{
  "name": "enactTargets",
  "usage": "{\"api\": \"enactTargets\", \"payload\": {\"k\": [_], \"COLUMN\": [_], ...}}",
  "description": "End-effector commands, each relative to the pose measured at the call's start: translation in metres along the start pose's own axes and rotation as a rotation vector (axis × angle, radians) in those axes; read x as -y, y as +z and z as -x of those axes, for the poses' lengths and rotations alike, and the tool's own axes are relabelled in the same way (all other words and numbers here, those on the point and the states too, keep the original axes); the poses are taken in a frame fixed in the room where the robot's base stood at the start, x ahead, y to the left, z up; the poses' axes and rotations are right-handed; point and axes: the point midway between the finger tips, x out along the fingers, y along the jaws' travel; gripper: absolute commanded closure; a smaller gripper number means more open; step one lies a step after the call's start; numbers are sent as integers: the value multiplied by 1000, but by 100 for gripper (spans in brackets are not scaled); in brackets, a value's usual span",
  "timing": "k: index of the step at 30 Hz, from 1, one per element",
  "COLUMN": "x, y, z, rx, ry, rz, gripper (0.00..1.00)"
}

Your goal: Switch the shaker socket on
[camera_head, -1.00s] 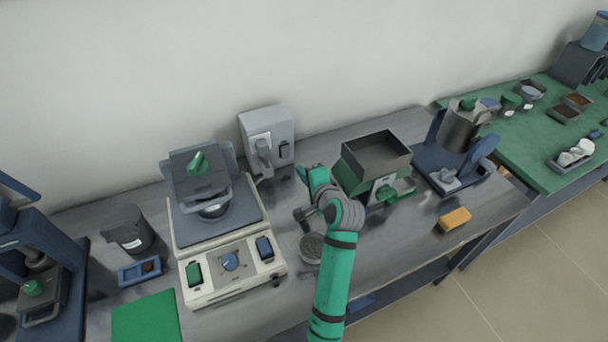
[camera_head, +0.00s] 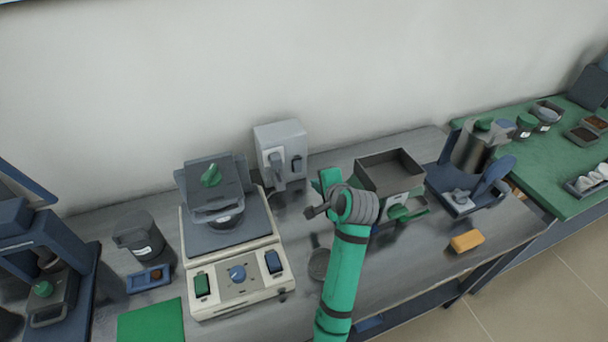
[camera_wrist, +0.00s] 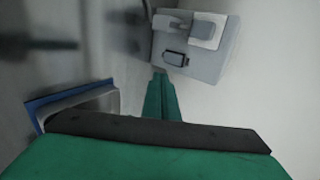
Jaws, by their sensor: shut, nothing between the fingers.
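The grey socket box (camera_head: 281,140) stands against the wall behind the cream-based machine (camera_head: 240,280). A grey plug (camera_head: 276,170) sits in its front, with a dark rocker switch (camera_head: 297,164) to the right of it. In the wrist view the socket box (camera_wrist: 205,60) is at the top, with the plug (camera_wrist: 200,28) and the dark switch (camera_wrist: 176,58). My gripper (camera_wrist: 160,76) is shut and empty, its green fingertips just short of the switch and apparently apart from it. In the head view my gripper (camera_head: 326,181) is right of the socket. The switch's position is too small to tell.
A dark open-topped tray machine (camera_head: 390,172) stands close to the right of my gripper. A round sieve-like dish (camera_head: 319,263) lies beside my arm. A yellow block (camera_head: 467,241) lies near the front edge. A green mat (camera_head: 151,322) is at the front left.

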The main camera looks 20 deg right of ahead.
Motion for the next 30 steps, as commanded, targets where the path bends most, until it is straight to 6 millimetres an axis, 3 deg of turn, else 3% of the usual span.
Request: {"api": "enactTargets", "payload": {"k": [16, 20, 30], "x": [1, 1, 0], "y": [2, 2, 3], "z": [-7, -24, -87], "rx": [1, 1, 1], "ry": [26, 26, 27], "rz": [-1, -2, -1], "gripper": [100, 100, 100]}}
